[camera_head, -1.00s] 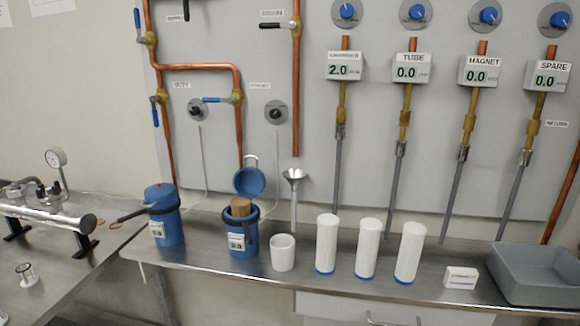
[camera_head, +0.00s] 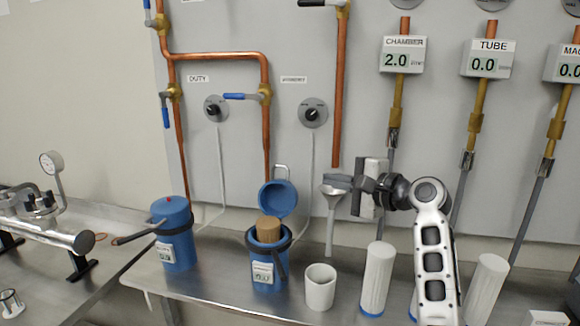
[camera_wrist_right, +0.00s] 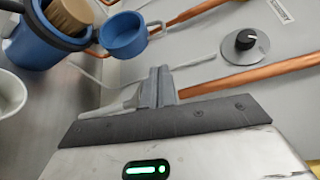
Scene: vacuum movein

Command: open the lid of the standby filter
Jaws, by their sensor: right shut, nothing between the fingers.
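The standby filter (camera_head: 263,272) is a blue canister with a dark band and a small display, standing on the steel bench. Its blue lid (camera_head: 278,200) is swung up and back, with a wire loop on top. A brown cylindrical element (camera_head: 268,230) sticks out of the open top. In the right wrist view, the shut fingers (camera_wrist_right: 156,84) are below the raised lid (camera_wrist_right: 124,36). My left gripper is not in view.
A closed blue duty filter (camera_head: 174,236) with a dark handle stands to the left. Copper pipes and valves cover the wall panel behind.

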